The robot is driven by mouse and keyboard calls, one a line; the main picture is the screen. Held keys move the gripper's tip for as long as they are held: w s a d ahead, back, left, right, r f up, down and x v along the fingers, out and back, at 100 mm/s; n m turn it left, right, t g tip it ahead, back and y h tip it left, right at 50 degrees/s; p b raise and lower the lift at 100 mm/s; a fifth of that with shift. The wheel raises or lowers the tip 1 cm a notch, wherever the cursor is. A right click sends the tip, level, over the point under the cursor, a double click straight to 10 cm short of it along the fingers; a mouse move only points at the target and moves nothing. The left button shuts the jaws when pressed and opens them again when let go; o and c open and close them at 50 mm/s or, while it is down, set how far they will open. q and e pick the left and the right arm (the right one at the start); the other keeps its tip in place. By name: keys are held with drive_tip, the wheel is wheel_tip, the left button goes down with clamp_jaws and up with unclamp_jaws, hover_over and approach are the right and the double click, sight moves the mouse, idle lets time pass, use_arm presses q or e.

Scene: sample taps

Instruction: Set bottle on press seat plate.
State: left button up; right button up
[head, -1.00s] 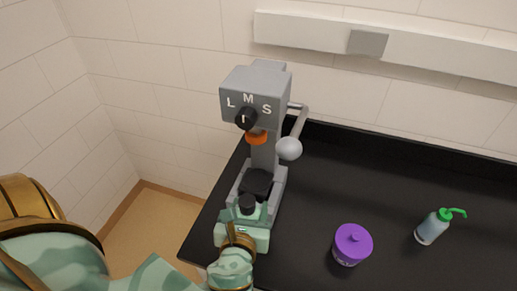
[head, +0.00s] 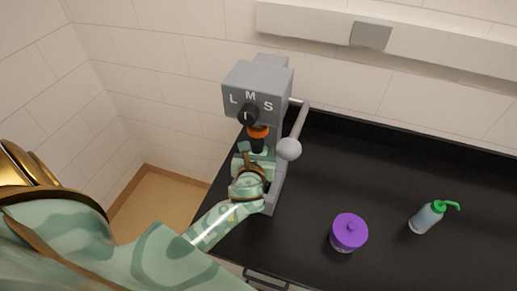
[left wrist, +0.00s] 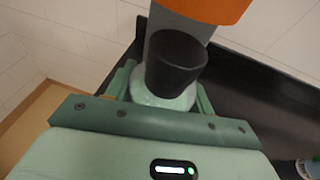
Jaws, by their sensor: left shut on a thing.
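The bottle has a black cap and a pale, glassy body. Its cap (left wrist: 177,62) shows large in the left wrist view, with the shoulder (left wrist: 160,99) between my fingers. In the head view, the black cap (head: 257,145) is just below the orange ring (head: 258,131) of the grey press (head: 258,85). My left gripper (head: 252,161) is shut on the bottle and holds it roughly upright inside the press opening. The seat plate is hidden behind my gripper and hand, so I cannot tell whether the bottle touches it. My right gripper is out of view.
The press lever with its grey ball (head: 289,149) sticks out at the right. A purple lidded jar (head: 348,233) and a wash bottle with a green spout (head: 427,217) stand on the black counter (head: 390,180). The counter between press and jar is clear.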

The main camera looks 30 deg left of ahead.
use_arm(q)
drive_tip(key=shift+w+a+r, duration=0.1)
drive_tip(key=shift+w+a, duration=0.15)
drive_tip(key=shift+w, duration=0.25)
drive_tip(key=shift+w+a, duration=0.25)
drive_tip(key=shift+w, duration=0.2)
drive_tip(key=shift+f, duration=0.95)
drive_tip(key=shift+s+d+r, duration=0.1)
drive_tip(key=shift+s+d, duration=0.05)
drive_tip(key=o, duration=1.1)
drive_tip(key=shift+b, duration=0.3)
drive_tip(key=shift+o, duration=0.2)
drive_tip(key=v, duration=1.2)
